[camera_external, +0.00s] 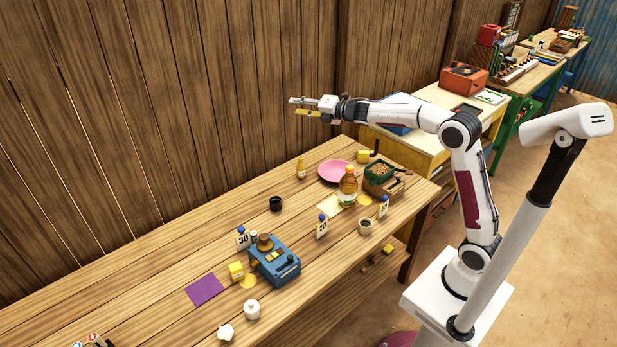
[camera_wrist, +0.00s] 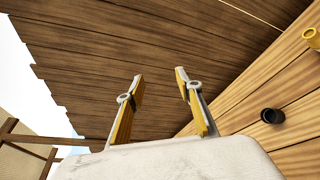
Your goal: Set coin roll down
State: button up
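My gripper (camera_external: 300,106) is raised above the back edge of the wooden table, near the plank wall. It also shows in the wrist view (camera_wrist: 159,76), where its two yellow-and-grey fingers stand apart with nothing between them. I cannot pick out a coin roll for certain in either view. A blue scale (camera_external: 283,272) stands on the table with a brown round item (camera_external: 265,241) on its top; I cannot tell what that item is.
The table (camera_external: 150,275) also bears a purple mat (camera_external: 204,289), a black cup (camera_external: 276,204), a pink plate (camera_external: 330,171), a sauce bottle (camera_external: 348,188), a yellow block (camera_external: 236,271) and a white jar (camera_external: 252,310). The black cup shows in the wrist view (camera_wrist: 272,116). The table's left back is bare.

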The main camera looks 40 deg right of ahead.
jog(key=s+d+f+m+g+h, duration=0.1)
jog(key=s+d+m+h, duration=0.1)
jog(key=s+d+m, duration=0.45)
jog(key=s+d+m+g+h, duration=0.1)
jog(key=s+d+m+h, duration=0.2)
jog(key=s, duration=0.6)
jog(key=s+d+f+m+g+h, duration=0.1)
jog(key=s+d+m+h, duration=0.15)
jog(key=s+m, duration=0.45)
jog(key=s+f+m+g, duration=0.2)
jog(key=s+f, duration=0.3)
jog(key=s, duration=0.5)
jog(key=s+a+f+m+g+y, duration=0.1)
jog(key=s+f+m, duration=0.4)
jog(key=s, duration=0.6)
jog(key=s+a+f+m+g+y, duration=0.1)
jog(key=s+f+m+g, duration=0.2)
jog(key=s+f, duration=0.3)
jog(key=s, duration=0.4)
jog(key=shift+s+a+g, duration=0.2)
jog(key=shift+s+g, duration=0.15)
jog(key=shift+g, duration=0.05)
jog(key=shift+y, duration=0.25)
jog(key=c, duration=0.3)
